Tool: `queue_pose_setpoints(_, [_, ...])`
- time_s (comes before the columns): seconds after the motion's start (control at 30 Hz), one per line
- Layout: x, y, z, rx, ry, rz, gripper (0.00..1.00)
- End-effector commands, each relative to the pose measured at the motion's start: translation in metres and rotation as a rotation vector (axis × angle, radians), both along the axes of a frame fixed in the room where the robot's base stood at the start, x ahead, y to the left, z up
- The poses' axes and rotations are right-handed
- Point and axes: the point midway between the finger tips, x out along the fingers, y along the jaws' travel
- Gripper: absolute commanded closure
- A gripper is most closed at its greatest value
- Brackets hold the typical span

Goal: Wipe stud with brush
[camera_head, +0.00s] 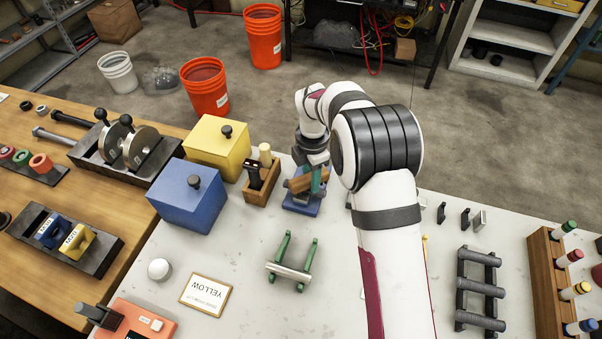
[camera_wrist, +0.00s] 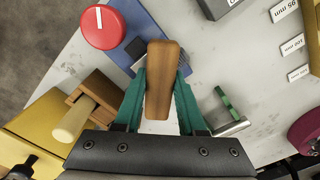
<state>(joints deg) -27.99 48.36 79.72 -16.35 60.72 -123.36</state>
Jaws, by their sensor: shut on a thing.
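My gripper (camera_head: 312,178) is shut on the brown wooden handle of a brush (camera_head: 298,184). In the wrist view, the green fingers (camera_wrist: 160,84) press on both sides of the brush handle (camera_wrist: 160,70). The brush is above a blue fixture (camera_head: 301,206), which also shows in the wrist view (camera_wrist: 150,18). Dark bristles or fixture detail show beside the handle's far end, and I cannot tell which. The stud cannot be made out; the brush and gripper cover part of the fixture. I cannot tell whether the brush touches anything there.
A wooden holder (camera_head: 262,190) with a cream handle stands left of the fixture. Blue (camera_head: 187,205) and yellow (camera_head: 218,150) lidded boxes stand further left. A red round knob (camera_wrist: 103,27) is near the fixture. A green-posted rack (camera_head: 291,270) stands nearer the front, with bare bench around it.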

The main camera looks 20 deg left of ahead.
Motion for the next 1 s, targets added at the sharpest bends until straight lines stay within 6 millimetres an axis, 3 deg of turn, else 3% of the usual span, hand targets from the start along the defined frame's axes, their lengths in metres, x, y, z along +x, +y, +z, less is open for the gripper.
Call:
queue_pose_setpoints(0.27, [0.000,-0.020,0.002,-0.001,0.001,0.000,1.00])
queue_pose_setpoints(0.37, [0.000,-0.020,0.024,0.001,-0.001,-0.001,1.00])
queue_pose_setpoints(1.0, [0.000,-0.020,0.079,0.000,0.000,-0.001,1.00])
